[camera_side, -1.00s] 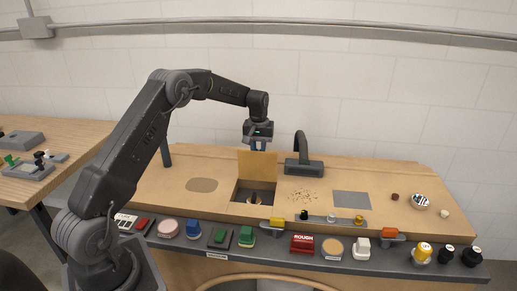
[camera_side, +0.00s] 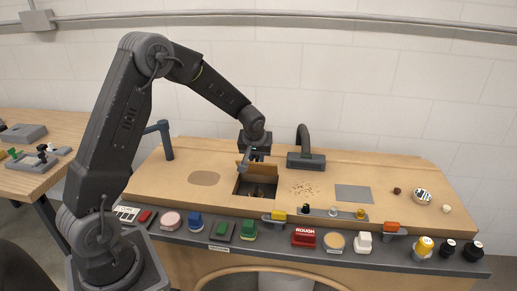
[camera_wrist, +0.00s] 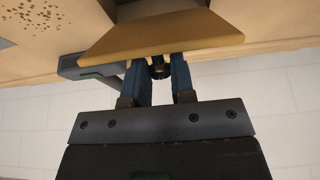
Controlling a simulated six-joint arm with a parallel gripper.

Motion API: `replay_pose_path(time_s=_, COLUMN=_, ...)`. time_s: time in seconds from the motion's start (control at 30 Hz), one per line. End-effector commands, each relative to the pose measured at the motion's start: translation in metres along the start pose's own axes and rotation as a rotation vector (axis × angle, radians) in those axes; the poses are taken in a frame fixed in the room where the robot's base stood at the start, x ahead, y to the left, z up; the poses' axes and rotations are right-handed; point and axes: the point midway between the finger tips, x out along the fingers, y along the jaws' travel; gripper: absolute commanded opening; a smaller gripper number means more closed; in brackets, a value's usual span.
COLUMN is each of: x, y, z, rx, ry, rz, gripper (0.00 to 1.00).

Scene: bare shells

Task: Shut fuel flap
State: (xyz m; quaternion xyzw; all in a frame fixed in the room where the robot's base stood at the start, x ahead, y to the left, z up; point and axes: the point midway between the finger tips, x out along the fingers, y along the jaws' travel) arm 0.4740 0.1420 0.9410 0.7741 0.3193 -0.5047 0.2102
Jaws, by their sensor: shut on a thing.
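The fuel flap (camera_side: 262,168) is a tan wooden panel at the back of a square opening (camera_side: 257,190) in the bench top. It stands partly raised and tilted over the opening, which still shows a dark inside. In the wrist view the flap (camera_wrist: 160,38) fills the top middle, its edge lying across my fingertips. My gripper (camera_side: 254,156) is low over the flap; in the wrist view my gripper (camera_wrist: 159,75) has its two blue-grey fingers a small gap apart at the flap's edge, shut on it. The flap partly hides the fingertips.
A dark curved arm on a block (camera_side: 305,159) stands close right of the flap. A dark post (camera_side: 166,142) stands to the left. Several buttons and blocks line the front rail (camera_side: 290,253). The bench around the brown oval (camera_side: 204,178) is free.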

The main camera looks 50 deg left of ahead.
Motion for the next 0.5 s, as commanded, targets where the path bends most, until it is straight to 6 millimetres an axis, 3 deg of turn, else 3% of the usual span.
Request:
replay_pose_path(time_s=0.03, x=0.001, y=0.0, z=0.011, rx=0.003, ry=-0.014, rz=-0.005, gripper=0.0)
replay_pose_path(time_s=0.5, x=0.016, y=0.0, z=0.063, rx=0.004, ry=-0.019, rz=-0.008, gripper=0.0)
